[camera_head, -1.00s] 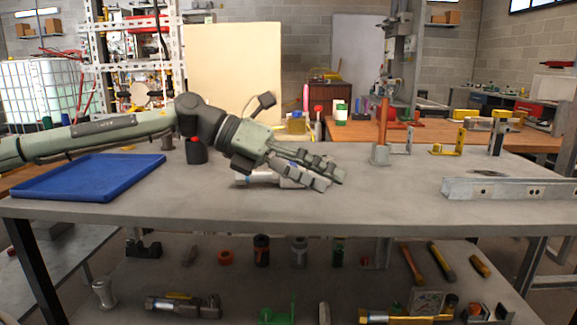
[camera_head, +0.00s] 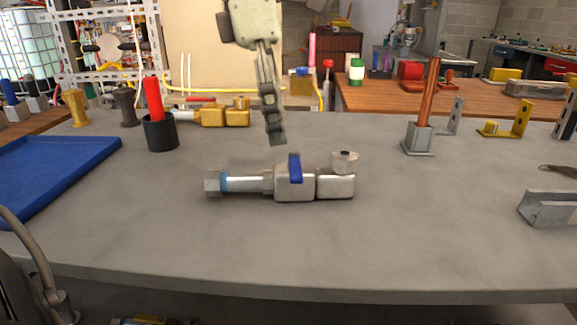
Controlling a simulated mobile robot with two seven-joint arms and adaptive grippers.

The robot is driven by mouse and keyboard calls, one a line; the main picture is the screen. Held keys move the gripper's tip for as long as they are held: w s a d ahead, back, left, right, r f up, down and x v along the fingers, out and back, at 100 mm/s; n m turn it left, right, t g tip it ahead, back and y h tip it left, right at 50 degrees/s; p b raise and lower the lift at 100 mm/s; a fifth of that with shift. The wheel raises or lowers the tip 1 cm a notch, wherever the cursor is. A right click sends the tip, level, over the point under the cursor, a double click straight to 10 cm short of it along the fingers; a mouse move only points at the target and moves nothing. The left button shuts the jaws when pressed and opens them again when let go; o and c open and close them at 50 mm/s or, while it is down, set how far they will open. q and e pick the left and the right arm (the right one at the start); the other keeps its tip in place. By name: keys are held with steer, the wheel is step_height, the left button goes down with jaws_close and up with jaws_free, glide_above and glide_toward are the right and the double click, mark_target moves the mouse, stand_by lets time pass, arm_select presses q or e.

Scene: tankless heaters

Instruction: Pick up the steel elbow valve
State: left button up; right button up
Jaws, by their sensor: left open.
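The steel elbow valve (camera_head: 325,187) lies on its side on the grey table, near the middle of the view. It has a blue lever, a round upturned outlet at its right end, and a pipe with a blue band and a hex end to the left. My left gripper (camera_head: 273,132) hangs above and appears behind the valve, fingers pointing down. It is seen nearly edge-on, so the gap between its fingers is hidden. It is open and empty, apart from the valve. My right gripper is not in view.
A blue tray (camera_head: 112,143) lies at the left. A black cup with a red handle (camera_head: 153,98) and a brass valve (camera_head: 223,116) stand behind. A copper pipe on a steel base (camera_head: 419,138) stands right. A metal channel (camera_head: 553,209) lies far right. The front tabletop is clear.

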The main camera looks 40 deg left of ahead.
mark_target(281, 167)
arm_select(q)
steer(key=shift+w+a+f, duration=0.1)
steer(key=shift+f, duration=0.4)
steer(key=f, duration=0.5)
steer(key=shift+d+f, duration=0.25)
steer(key=shift+d, duration=0.05)
steer(key=shift+f, duration=0.5)
jaws_close()
steer(key=shift+r, duration=0.1)
